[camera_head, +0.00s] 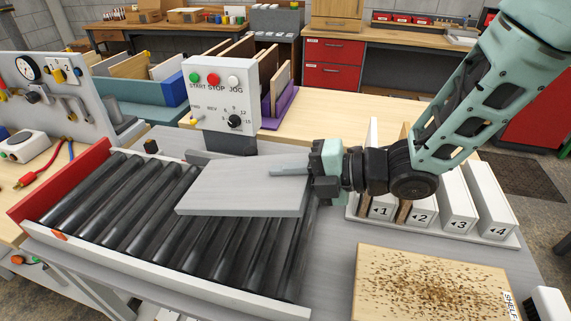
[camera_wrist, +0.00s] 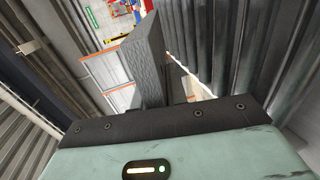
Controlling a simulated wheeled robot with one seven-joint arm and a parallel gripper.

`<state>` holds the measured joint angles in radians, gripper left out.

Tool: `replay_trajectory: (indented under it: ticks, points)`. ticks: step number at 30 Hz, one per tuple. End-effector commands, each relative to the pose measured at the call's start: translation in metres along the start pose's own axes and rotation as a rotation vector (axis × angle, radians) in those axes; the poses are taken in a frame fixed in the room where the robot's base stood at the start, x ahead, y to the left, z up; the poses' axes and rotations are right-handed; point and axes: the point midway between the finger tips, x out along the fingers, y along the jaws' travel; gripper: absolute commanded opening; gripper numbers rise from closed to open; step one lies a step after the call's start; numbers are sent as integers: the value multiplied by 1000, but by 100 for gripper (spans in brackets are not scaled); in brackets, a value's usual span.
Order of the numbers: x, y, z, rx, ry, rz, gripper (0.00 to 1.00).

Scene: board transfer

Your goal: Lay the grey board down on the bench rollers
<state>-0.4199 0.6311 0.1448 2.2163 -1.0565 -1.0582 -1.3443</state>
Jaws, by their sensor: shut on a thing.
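The grey board (camera_head: 235,188) is a flat, pale slab over the right half of the bench rollers (camera_head: 150,205) in the head view. It looks about level, with its right end near the right side of the roller bed. I cannot tell whether its underside touches the rollers or hangs just above them. My gripper (camera_head: 290,171) is shut on the board's right end, with one finger lying along its top face. In the wrist view a dark textured finger (camera_wrist: 148,60) shows in front of ribbed surfaces; the grip itself is not clear there.
A control box (camera_head: 224,95) with buttons stands behind the rollers. A red end plate (camera_head: 60,180) closes the left side. A numbered rack (camera_head: 440,215) stands to the right, below my arm. A speckled board (camera_head: 430,283) lies front right. The left rollers are bare.

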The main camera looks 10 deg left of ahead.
Motion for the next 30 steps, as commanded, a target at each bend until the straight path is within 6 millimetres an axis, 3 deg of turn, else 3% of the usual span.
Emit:
replay_trajectory:
  ticks: [21, 30]
  points:
    - [18, -63, 0, -1, -1, 4, 0]
    - [20, -68, 0, -3, -2, 4, 0]
